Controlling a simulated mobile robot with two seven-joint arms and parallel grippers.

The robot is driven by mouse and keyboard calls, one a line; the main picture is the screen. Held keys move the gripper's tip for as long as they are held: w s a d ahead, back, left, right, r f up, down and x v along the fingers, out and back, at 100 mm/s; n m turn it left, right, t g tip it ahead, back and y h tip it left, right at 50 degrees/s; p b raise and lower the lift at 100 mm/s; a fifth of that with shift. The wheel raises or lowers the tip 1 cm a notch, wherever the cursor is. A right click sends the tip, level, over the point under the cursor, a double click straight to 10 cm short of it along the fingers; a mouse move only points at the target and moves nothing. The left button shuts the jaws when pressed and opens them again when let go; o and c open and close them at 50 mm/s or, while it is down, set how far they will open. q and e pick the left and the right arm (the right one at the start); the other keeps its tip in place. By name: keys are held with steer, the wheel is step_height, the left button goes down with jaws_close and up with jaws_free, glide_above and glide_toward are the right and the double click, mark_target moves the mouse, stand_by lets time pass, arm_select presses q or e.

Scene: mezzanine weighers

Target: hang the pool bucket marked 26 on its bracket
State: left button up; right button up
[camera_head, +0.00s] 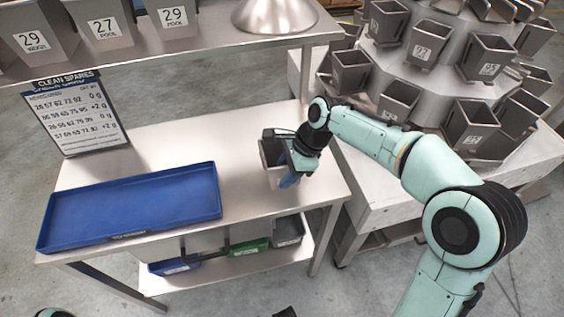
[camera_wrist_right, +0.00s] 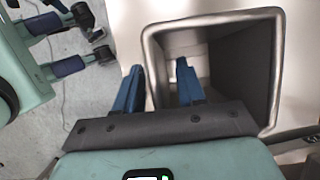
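A grey open-topped bucket (camera_head: 270,158) stands on the steel table near its right end. Its number does not show, so I cannot tell whether it is 26. My right gripper (camera_head: 288,180) is down at it. In the right wrist view the bucket (camera_wrist_right: 243,70) has its mouth towards me. The fingers of my right gripper (camera_wrist_right: 158,85) stand apart across its left wall, one inside the mouth and one outside, with gaps showing. The weigher (camera_head: 425,70) at the right carries several numbered buckets; I cannot make out the bracket for 26. My left gripper is not clearly in view.
A blue tray (camera_head: 130,232) lies empty at the table's left. A "clean spares" sign (camera_head: 75,115) stands behind it. Buckets 29 (camera_head: 32,38), 27 (camera_head: 105,30) and another 29 (camera_head: 172,18) stand on the upper shelf. Coloured bins (camera_head: 248,247) sit below. The table's middle is clear.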

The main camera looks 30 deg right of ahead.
jaws_close()
steer(key=shift+r, duration=0.15)
